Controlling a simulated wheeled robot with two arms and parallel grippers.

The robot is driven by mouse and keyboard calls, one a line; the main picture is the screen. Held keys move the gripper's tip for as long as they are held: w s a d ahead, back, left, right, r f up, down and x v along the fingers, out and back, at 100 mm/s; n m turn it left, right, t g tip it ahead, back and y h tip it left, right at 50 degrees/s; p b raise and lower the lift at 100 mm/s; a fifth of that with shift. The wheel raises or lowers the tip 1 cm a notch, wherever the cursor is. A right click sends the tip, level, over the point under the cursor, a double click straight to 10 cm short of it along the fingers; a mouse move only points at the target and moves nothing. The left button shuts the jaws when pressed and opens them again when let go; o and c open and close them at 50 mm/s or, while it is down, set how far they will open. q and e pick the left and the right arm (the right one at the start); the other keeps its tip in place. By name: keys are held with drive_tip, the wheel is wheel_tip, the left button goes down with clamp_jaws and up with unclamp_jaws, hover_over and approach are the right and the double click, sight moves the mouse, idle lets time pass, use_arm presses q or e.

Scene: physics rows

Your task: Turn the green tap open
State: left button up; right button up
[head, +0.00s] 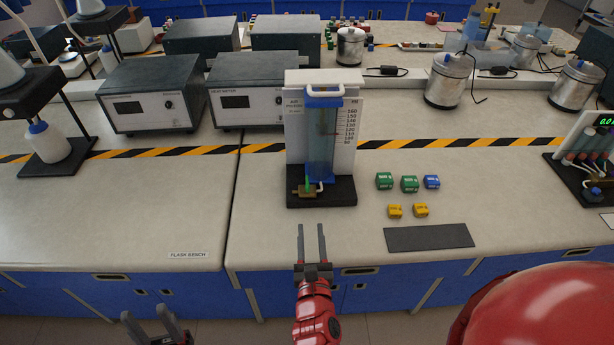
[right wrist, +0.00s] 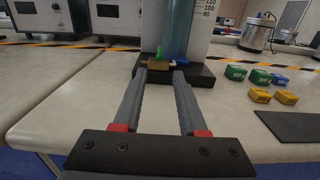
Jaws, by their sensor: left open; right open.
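The green tap (head: 308,184) is a small upright green handle on a brass valve body (head: 308,192) at the lower front left of the air piston stand. It also shows in the right wrist view as a green handle (right wrist: 159,52) above the brass body (right wrist: 158,65). My right gripper (head: 312,228) is open and empty, pointing at the stand from the bench's front edge, apart from the tap. In the right wrist view its fingers (right wrist: 163,75) lie either side of the valve. My left gripper (head: 152,322) is open and empty, low in front of the bench.
The stand's black base (head: 335,198) carries a clear blue cylinder (head: 321,140) and a scale board. Green, blue and yellow blocks (head: 409,184) and a dark mat (head: 429,237) lie to its right. Meter boxes (head: 254,95) stand behind left. Bench front left is clear.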

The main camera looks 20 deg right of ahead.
sight(308, 190)
drive_tip(key=shift+w+d+r+p, duration=0.15)
drive_tip(key=shift+w+d+p, duration=0.15)
drive_tip(key=shift+w+p, duration=0.1)
drive_tip(key=x, duration=0.4)
drive_tip(key=p+x, duration=0.1)
drive_tip(key=x, duration=0.4)
drive_tip(key=p+x, duration=0.1)
drive_tip(key=x, duration=0.4)
drive_tip(key=shift+w+a+f, duration=0.15)
drive_tip(key=shift+f, duration=0.1)
drive_tip(key=shift+x, duration=0.8)
clamp_jaws()
